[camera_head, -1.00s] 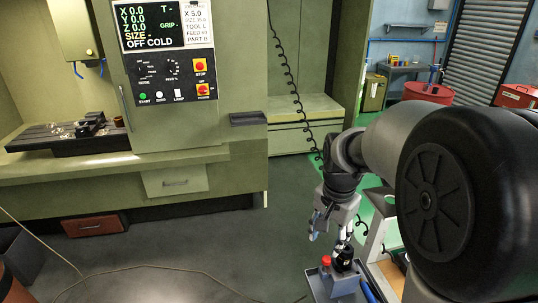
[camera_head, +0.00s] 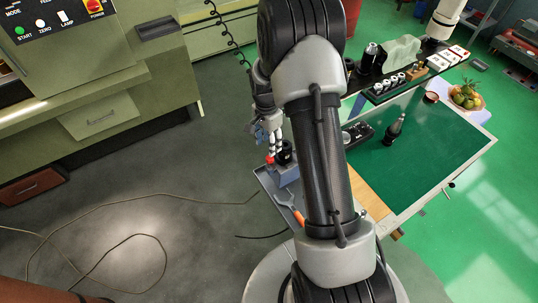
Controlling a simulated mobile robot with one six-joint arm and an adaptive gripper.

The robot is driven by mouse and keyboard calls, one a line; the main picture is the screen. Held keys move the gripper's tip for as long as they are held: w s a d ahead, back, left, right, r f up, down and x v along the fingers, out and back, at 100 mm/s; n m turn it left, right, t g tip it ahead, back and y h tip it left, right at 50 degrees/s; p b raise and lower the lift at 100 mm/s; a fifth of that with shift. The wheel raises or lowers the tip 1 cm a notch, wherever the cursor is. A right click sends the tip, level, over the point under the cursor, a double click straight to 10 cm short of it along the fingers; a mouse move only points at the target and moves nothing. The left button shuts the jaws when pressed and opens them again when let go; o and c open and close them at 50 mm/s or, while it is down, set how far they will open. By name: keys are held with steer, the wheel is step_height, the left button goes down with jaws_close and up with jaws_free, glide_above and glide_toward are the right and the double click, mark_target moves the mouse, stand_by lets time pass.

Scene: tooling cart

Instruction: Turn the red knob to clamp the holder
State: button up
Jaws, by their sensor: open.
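The red knob (camera_head: 269,160) shows as a small red cap on a grey block-like fixture beside the cart. The black holder (camera_head: 285,151) stands upright in that fixture (camera_head: 287,174), just right of the knob. My gripper (camera_head: 274,146) is above the fixture, with its fingers pointing down close to the knob and holder. The fingers look open and hold nothing that I can see. I cannot tell whether they touch the knob. My arm covers part of the area to the right.
A grey side tray (camera_head: 267,183) carries the fixture and an orange-handled tool (camera_head: 297,214). The cart's green top (camera_head: 430,150) holds another black tool holder (camera_head: 394,128). A green machine (camera_head: 110,85) stands at left. A cable (camera_head: 110,200) lies on the open floor.

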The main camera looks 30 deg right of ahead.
mark_target(269, 157)
steer(key=f, duration=0.7)
steer(key=shift+s+f, duration=0.2)
steer(key=shift+f, duration=0.15)
steer(key=shift+c, duration=0.3)
jaws_close()
steer(key=n+b, duration=0.2)
steer(key=n, duration=0.1)
steer(key=shift+n+b, duration=0.55)
steer(key=shift+n, duration=0.75)
